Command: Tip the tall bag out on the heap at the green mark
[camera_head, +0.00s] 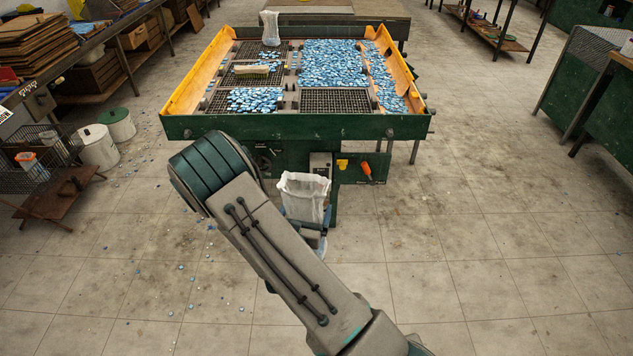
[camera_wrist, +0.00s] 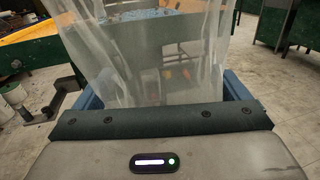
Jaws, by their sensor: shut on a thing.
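My gripper (camera_head: 306,232) is in front of the table's near side, low, with its blue fingers closed on a translucent white bag (camera_head: 304,194). The bag stands upright above the fingers, open at the top. In the wrist view the bag (camera_wrist: 150,60) rises between the blue fingers, and the table shows through it. A second pale bag (camera_head: 270,28) stands upright at the table's far left. A small heap of blue pieces (camera_head: 255,100) lies in the near left section, and a larger heap (camera_head: 333,62) lies at the back right. I cannot make out a green mark.
The green table (camera_head: 300,127) has orange side walls (camera_head: 203,75) and dark grid panels (camera_head: 337,100). A pale block with a brush-like edge (camera_head: 251,70) lies on the left grid. White tubs (camera_head: 98,146) stand on the floor at left.

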